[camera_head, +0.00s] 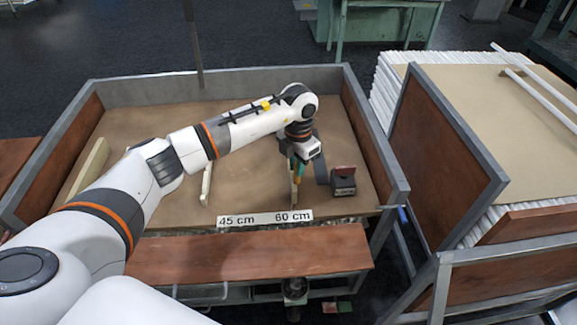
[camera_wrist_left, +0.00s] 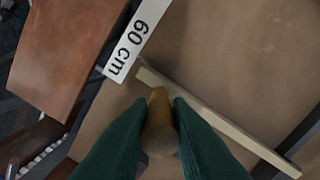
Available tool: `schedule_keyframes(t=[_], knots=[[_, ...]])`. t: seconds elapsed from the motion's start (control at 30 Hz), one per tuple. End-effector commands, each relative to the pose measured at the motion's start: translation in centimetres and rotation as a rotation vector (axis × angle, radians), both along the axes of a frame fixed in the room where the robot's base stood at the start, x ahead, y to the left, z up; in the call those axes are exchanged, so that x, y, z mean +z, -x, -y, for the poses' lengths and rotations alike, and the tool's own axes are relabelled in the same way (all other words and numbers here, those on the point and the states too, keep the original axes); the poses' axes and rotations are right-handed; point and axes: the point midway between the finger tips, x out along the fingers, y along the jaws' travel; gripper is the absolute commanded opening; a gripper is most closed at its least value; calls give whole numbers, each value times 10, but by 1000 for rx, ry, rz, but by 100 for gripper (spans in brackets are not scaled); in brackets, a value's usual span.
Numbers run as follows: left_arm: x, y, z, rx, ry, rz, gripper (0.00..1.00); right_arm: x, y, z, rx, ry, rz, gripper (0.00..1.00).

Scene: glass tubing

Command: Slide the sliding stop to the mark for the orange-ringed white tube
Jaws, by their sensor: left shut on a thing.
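The sliding stop is a pale wooden bar (camera_head: 295,192) with a round wooden knob. In the head view its near end lies by the "60 cm" end of the white label strip (camera_head: 264,218), which also reads "45 cm". In the left wrist view the bar (camera_wrist_left: 222,122) lies slantwise, its end beside the "60 cm" label (camera_wrist_left: 138,38). My left gripper (camera_head: 298,166) has its green fingers shut on the knob (camera_wrist_left: 160,122). My right gripper is not in view. I cannot make out orange rings on any tube.
A black block with a red top (camera_head: 343,181) stands just right of my left gripper. Another pale bar (camera_head: 207,185) lies behind the "45 cm" text. White tubes (camera_head: 541,98) lie on the right table.

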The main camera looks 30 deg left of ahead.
Motion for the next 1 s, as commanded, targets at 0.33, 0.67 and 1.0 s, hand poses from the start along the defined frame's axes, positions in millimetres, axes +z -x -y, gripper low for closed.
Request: schedule_keyframes(t=[0.33, 0.67, 1.0], knots=[[1, 0, -1, 1, -1, 0, 40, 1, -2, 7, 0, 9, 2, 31], [7, 0, -2, 1, -1, 0, 40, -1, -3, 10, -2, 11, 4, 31], [73, -1, -1, 1, -1, 6, 40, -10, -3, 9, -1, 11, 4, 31]])
